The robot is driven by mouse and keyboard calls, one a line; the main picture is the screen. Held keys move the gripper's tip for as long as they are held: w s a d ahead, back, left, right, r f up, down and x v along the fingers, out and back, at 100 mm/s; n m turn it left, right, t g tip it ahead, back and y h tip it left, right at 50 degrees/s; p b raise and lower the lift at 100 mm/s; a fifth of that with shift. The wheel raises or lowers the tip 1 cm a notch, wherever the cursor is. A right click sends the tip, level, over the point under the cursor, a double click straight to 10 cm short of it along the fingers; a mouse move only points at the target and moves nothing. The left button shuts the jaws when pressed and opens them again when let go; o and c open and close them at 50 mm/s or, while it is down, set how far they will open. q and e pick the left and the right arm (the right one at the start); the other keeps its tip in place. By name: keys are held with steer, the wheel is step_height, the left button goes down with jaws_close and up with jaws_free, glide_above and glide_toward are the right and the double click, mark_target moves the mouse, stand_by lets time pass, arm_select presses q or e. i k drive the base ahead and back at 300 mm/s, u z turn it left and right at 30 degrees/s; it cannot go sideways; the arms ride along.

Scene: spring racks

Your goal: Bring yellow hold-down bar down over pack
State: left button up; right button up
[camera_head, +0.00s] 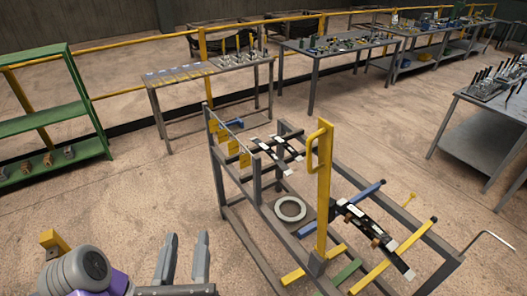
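The yellow hold-down bar (323,190) stands upright on the grey rack frame (262,232), with a loop handle (310,148) near its top. Its foot is at the rack's near middle. A pack of dark strips with pale ends (372,232) lies across the rack just right of the bar; the bar is not over it.
A second group of dark strips (278,152) and a pale ring (290,209) are on the rack. Yellow and blue bars and a thin bent rod (488,238) stick out at its right. A green shelf (50,120) and tables with parts stand around. Floor between is clear.

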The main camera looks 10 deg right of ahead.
mark_target(327, 206)
steer(key=u, duration=0.4)
steer(key=i, duration=0.6)
steer(key=z, duration=2.05)
steer(key=i, duration=0.15)
